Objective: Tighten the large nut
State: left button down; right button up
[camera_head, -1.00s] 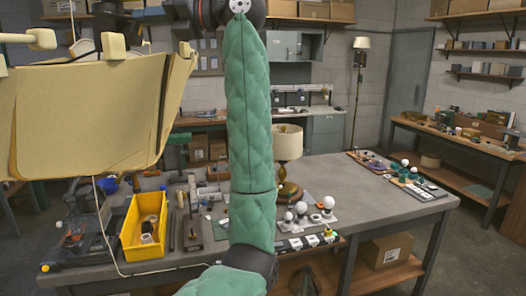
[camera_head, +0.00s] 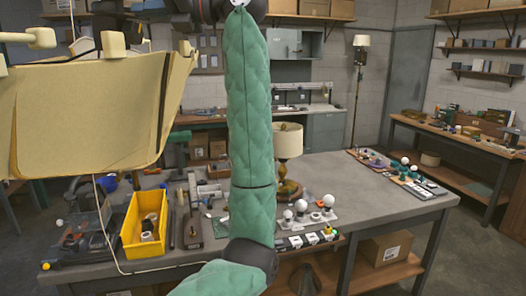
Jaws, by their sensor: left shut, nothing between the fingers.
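A large beige lampshade-like part (camera_head: 85,115) with cream knobs hangs close in front of me at the left. A thin white cord runs down from it to the table. My left gripper (camera_head: 138,14) is at the top, above and behind the beige part, partly cut off by the frame edge. It is shut and empty. I cannot make out the large nut. My right gripper is not in view.
A grey worktable (camera_head: 345,195) carries a yellow bin (camera_head: 130,246) of small parts, tools and a table lamp (camera_head: 287,142). White bulbs (camera_head: 328,200) stand near its front edge. A second bench (camera_head: 455,140) is at the right. The floor between them is clear.

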pick_arm(q)
jog(key=d, duration=0.6)
jog(key=shift+s, duration=0.15)
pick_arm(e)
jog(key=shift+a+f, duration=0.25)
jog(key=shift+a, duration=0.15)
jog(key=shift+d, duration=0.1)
